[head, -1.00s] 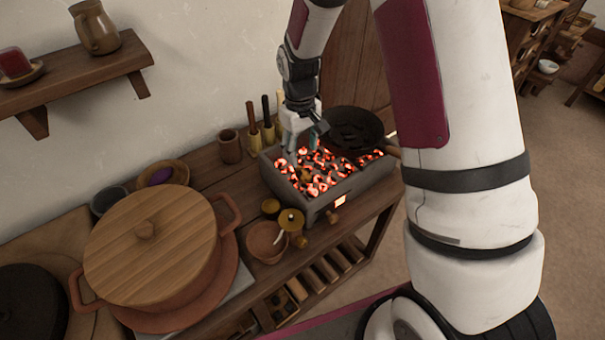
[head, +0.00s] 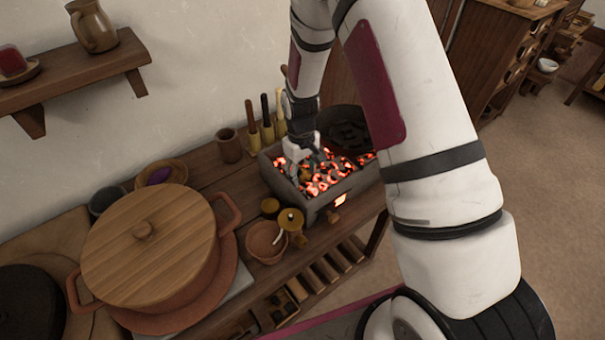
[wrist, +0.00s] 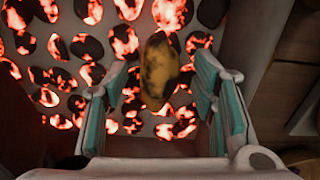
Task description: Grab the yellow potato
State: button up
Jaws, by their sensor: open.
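The yellow potato (wrist: 160,72), with dark charred patches, lies among glowing coals in the brazier (head: 322,207). In the head view my gripper (head: 312,163) points down low over the coals at the brazier's left part, and the potato is mostly hidden there.
A dark pan (head: 350,128) stands at the brazier's back right, partly behind my arm. Wooden-handled tools (head: 266,125) stand behind it. A large lidded pot (head: 150,250) is at left.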

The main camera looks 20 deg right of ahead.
grip_shut()
